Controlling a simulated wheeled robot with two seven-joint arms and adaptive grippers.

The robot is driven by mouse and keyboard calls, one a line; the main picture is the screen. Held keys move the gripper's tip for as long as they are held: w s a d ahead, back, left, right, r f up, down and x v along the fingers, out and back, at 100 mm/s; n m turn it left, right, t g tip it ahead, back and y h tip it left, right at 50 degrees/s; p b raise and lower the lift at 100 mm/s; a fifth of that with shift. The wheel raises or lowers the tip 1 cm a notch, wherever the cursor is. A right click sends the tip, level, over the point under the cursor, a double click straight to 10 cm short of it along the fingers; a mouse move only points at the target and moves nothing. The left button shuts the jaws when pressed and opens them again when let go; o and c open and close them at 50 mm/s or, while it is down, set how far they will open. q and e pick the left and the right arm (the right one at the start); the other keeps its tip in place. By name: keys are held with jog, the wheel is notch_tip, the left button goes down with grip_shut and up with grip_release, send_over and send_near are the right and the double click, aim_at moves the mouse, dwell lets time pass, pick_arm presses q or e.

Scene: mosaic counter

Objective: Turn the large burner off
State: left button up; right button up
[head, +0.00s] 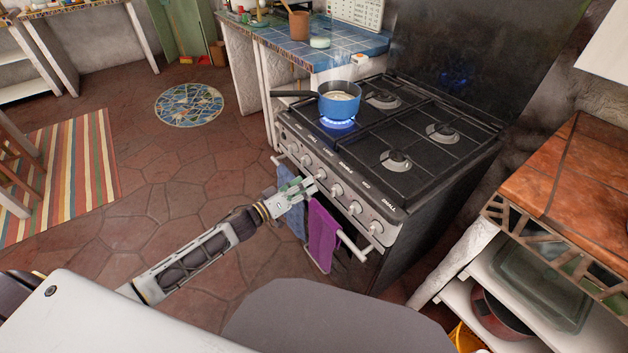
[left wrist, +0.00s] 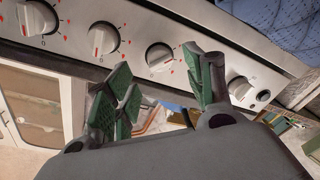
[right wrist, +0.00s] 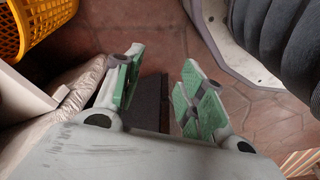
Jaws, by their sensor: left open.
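The black stove (head: 410,190) has one lit burner (head: 339,124) with a blue flame at its left. A blue pot (head: 340,105) with pale contents sits over that flame. Several knobs line the front panel; one knob (left wrist: 160,57) shows between the fingers of my left gripper (left wrist: 165,75) in the left wrist view, beyond their tips. My left gripper is open and empty, just in front of the panel in the head view (head: 306,184). "SMALL" reads at the panel's right end; the other labels are hard to read. My right gripper (right wrist: 163,78) is open and empty above the floor.
A purple towel (head: 323,235) and a blue towel (head: 290,200) hang on the oven rail below the knobs. A blue-tiled counter (head: 325,45) adjoins the stove's far side. An orange-tiled counter (head: 570,180) stands at right.

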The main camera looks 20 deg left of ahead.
aim_at(319, 175)
pick_arm(q)
jog(key=shift+b+x, duration=0.3)
jog(key=shift+x, duration=1.8)
jog(key=shift+w+d, duration=0.15)
jog(key=shift+w, duration=0.05)
pick_arm(e)
jog(key=r, duration=0.2)
jog(key=w+r, duration=0.1)
jog(key=shift+a, duration=0.3)
jog(key=shift+s+f, duration=0.2)
